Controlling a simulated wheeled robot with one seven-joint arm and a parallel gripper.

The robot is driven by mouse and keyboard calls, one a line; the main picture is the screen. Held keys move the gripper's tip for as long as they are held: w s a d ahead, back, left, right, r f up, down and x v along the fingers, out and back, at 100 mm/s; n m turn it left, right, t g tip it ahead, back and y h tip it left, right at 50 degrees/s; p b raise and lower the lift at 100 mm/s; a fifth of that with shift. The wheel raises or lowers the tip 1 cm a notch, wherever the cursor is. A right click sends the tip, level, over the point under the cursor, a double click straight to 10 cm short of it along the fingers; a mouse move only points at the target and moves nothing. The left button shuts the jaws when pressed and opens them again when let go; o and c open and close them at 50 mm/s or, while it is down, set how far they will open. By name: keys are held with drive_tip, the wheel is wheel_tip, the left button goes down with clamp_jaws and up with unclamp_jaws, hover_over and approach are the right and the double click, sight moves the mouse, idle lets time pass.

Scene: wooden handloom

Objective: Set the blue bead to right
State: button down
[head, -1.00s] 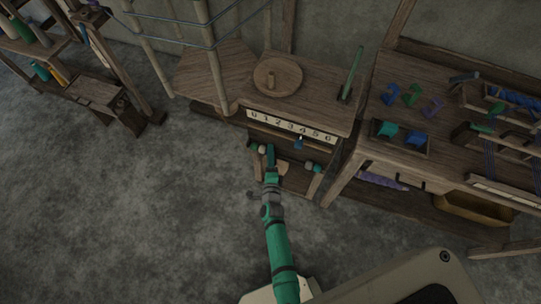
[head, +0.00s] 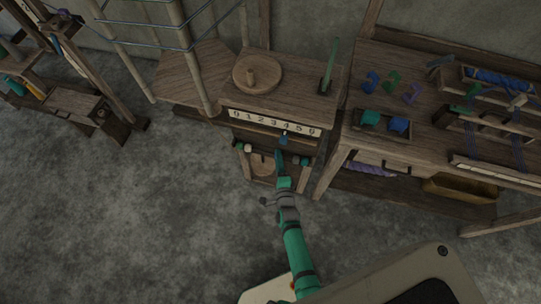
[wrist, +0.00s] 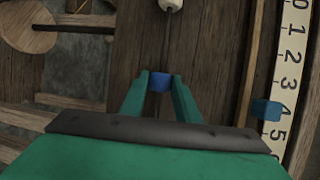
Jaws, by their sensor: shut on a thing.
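The blue bead (wrist: 160,82) sits between the fingertips of my gripper (wrist: 161,84) in the wrist view, on a thin rod (wrist: 167,45). My gripper is shut on it. In the head view my gripper (head: 281,160) is under the numbered scale (head: 275,122), and the bead cannot be made out there. A blue marker (wrist: 266,110) stands beside the 4 on the scale (wrist: 287,65); in the head view it is a small blue piece (head: 284,138) just under the scale. A white bead (wrist: 171,5) is on the rod, apart from my gripper.
The scale is on the front edge of a wooden bench with a round disc (head: 257,73) and a green stick (head: 330,66) on top. A table (head: 420,95) with blue and green pieces stands to the right. Grey floor (head: 170,220) is free in front.

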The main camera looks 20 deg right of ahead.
drive_tip(key=shift+s+d+f, duration=0.15)
drive_tip(key=shift+s+d, duration=1.4)
drive_tip(key=shift+d, duration=0.2)
drive_tip(key=c, duration=1.3)
unclamp_jaws()
drive_tip(key=shift+d, duration=0.1)
drive_tip(key=shift+c, duration=0.2)
drive_tip(key=shift+s, duration=0.1)
approach(287, 153)
drive_tip(key=v, duration=0.6)
drive_tip(key=shift+r, duration=0.25)
drive_tip(key=shift+s, duration=0.1)
